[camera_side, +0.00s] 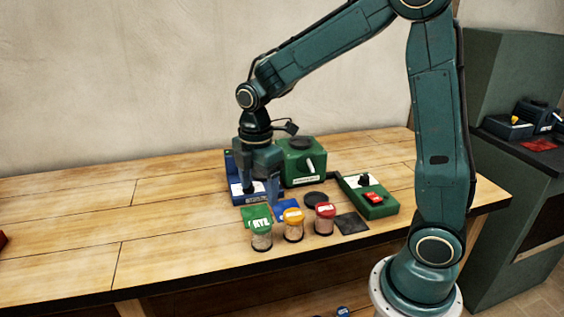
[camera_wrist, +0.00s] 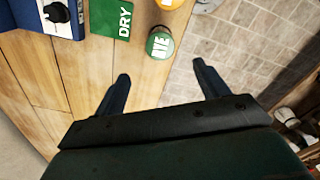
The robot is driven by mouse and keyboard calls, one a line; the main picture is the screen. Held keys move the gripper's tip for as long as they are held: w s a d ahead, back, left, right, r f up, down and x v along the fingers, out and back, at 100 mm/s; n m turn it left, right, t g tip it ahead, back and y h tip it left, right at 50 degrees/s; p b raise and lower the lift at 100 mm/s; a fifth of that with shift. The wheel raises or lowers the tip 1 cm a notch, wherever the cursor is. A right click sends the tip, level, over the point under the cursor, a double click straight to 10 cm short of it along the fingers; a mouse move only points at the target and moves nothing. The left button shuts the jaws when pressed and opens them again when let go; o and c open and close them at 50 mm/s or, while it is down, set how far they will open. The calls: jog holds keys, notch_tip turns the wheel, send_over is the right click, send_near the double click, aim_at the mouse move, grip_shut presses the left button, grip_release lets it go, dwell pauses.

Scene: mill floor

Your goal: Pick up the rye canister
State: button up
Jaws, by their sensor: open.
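The rye canister (camera_side: 261,237) is a clear jar with a green lid marked RYE, standing upright near the table's front edge. In the wrist view its green lid (camera_wrist: 160,46) shows at the top, ahead of my fingertips. My gripper (camera_side: 259,196) points down above the table, behind the canister and apart from it in the side view. In the wrist view my gripper (camera_wrist: 160,72) has its two fingers spread wide, with nothing between them.
Beside the rye stand a yellow-lidded jar (camera_side: 294,225) and a red-lidded jar (camera_side: 325,219). Behind are a blue device (camera_side: 237,172), a green mill box (camera_side: 304,163) and a green switch box (camera_side: 371,201). A green DRY card (camera_wrist: 111,17) lies near the canister.

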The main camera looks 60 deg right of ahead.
aim_at(261, 223)
jog(key=shift+f, duration=4.15)
jog(key=shift+f, duration=0.1)
jog(key=shift+f, duration=2.5)
jog(key=shift+c, duration=0.2)
jog(key=c, duration=1.1)
jog(key=shift+c, duration=0.2)
jog(key=shift+r, duration=0.2)
notch_tip(261, 223, up, 20)
jog(key=shift+f, duration=0.15)
jog(key=shift+d, duration=0.1)
